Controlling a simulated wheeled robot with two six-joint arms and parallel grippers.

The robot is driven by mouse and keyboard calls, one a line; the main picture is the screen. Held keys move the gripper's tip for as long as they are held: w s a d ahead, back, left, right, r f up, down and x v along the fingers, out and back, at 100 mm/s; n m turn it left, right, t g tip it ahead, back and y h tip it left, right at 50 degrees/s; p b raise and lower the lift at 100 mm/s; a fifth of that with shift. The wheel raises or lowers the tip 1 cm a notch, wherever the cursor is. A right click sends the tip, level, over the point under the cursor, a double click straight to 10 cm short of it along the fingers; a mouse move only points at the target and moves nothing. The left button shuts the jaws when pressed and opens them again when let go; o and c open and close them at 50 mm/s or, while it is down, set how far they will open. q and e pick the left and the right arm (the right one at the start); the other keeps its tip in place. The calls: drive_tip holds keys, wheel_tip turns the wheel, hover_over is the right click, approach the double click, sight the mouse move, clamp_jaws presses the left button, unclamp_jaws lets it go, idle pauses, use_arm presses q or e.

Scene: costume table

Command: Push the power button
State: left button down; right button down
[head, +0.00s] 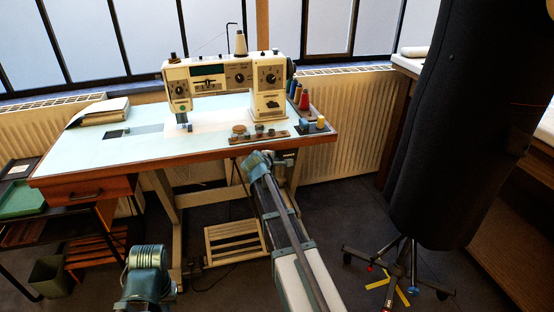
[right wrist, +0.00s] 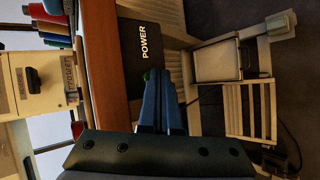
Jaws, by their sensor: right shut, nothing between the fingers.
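A dark panel marked POWER (right wrist: 135,60) shows in the right wrist view, under the wooden front edge of the sewing table (head: 215,158). A small green button (right wrist: 147,75) shows partly beside my fingertips; the fingers hide the rest of it. My right gripper (right wrist: 160,75) is shut and empty, its tips over the panel's lower part. I cannot tell whether they touch the button. My left gripper's fingers are not visible.
A sewing machine (head: 215,78) stands on the table, with thread spools (head: 304,100) to its right. Below are a slatted pedal (head: 235,242) and table legs. A black dress form (head: 440,120) stands on the right. Open floor lies between it and the table.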

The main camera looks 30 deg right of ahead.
drive_tip(key=shift+w, duration=0.2)
drive_tip(key=shift+s, duration=0.2)
drive_tip(key=shift+s+a, duration=0.2)
drive_tip(key=shift+s, duration=0.5)
drive_tip(key=s, duration=0.3)
drive_tip(key=s+a, duration=0.1)
drive_tip(key=s, duration=0.1)
drive_tip(key=shift+s+a, duration=0.2)
drive_tip(key=shift+s, duration=0.2)
idle(0.4)
